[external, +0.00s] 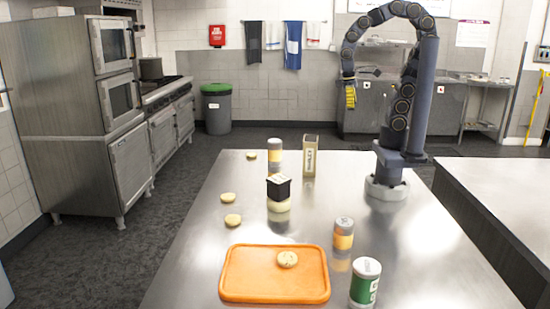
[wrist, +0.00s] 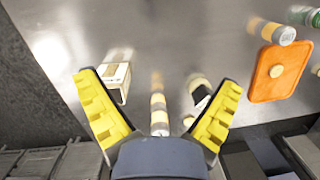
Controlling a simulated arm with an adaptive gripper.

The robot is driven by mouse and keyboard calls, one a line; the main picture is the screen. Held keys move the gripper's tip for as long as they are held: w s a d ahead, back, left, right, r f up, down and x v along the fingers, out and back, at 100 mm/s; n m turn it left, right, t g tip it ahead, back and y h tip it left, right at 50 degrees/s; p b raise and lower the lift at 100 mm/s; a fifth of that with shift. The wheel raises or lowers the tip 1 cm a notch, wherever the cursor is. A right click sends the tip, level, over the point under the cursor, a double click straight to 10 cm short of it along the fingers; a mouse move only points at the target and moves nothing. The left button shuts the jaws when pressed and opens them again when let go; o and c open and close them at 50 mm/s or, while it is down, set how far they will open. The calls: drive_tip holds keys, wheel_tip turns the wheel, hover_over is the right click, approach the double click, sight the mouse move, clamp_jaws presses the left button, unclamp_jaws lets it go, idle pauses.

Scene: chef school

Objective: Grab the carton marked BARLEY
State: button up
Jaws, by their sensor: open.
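A tall beige carton (external: 310,157) stands upright near the far end of the steel table. It has dark lettering running up its side, too small to read with certainty. In the wrist view a pale carton (wrist: 117,82) shows beside the left finger, apparently the same one. My gripper (external: 350,97) hangs from the curled arm, high above the table's far end and apart from the carton. In the wrist view its two yellow fingers (wrist: 158,82) are spread wide with nothing held between them.
A striped can (external: 275,152) stands left of the carton. Another can (external: 344,233), a green can (external: 365,283), an orange tray (external: 238,292) and several round biscuits (external: 233,220) are also on the table.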

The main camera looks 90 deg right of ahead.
drive_tip(key=w+d+f+m+y, duration=0.1)
drive_tip(key=w+d+f+m, duration=0.1)
drive_tip(key=w+d+m, duration=0.3)
drive_tip(key=m+t+y, duration=0.2)
drive_tip(key=m+y, duration=0.1)
drive_tip(key=m, duration=0.8)
hover_over(311, 138)
drive_tip(key=d, duration=0.3)
wheel_tip(311, 138, down, 9)
drive_tip(key=shift+s+a+f, duration=0.1)
drive_tip(key=shift+s+a, duration=0.05)
drive_tip(key=shift+f+m, duration=0.25)
drive_tip(key=shift+m, duration=0.05)
drive_tip(key=x, duration=0.7)
drive_tip(key=shift+a+r, duration=0.2)
drive_tip(key=shift+a, duration=0.1)
drive_tip(key=shift+f, duration=0.1)
drive_tip(key=shift+f, duration=0.25)
drive_tip(key=c, duration=1.2)
